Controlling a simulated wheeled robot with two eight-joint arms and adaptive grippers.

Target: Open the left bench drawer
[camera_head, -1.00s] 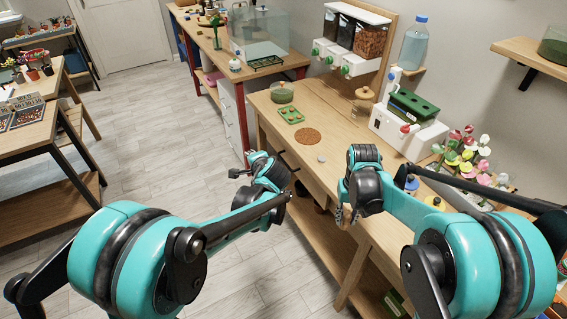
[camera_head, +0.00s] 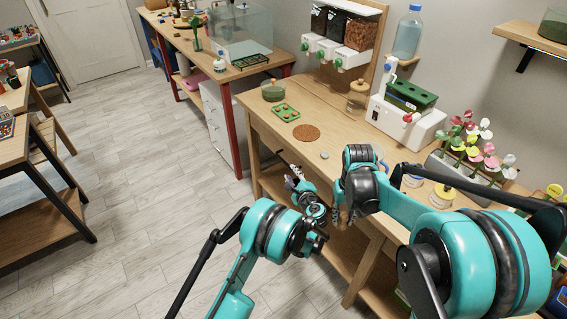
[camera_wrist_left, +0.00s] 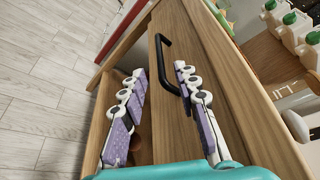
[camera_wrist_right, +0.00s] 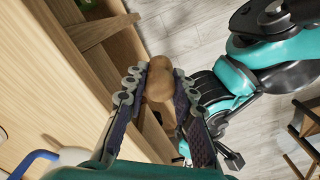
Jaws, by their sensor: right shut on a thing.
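The left bench drawer is a wooden front (camera_wrist_left: 182,75) with a black bar handle (camera_wrist_left: 163,62) in the left wrist view; it looks flush with the bench. My left gripper (camera_wrist_left: 163,95) is open, with the handle just beyond and between its fingers; one finger overlaps the handle's lower end. I cannot tell whether they touch. In the head view my left gripper (camera_head: 297,182) is at the bench front. My right gripper (camera_wrist_right: 157,92) is shut on a brown, rounded wooden thing (camera_wrist_right: 160,72), held off the bench front. The right gripper is partly hidden in the head view.
The wooden bench (camera_head: 262,118) carries a green tray (camera_head: 286,113), a round cork mat (camera_head: 306,132), a jar (camera_head: 273,92) and a white machine (camera_head: 398,125). My two arms are close together at its front. The floor (camera_head: 130,190) to the left is clear.

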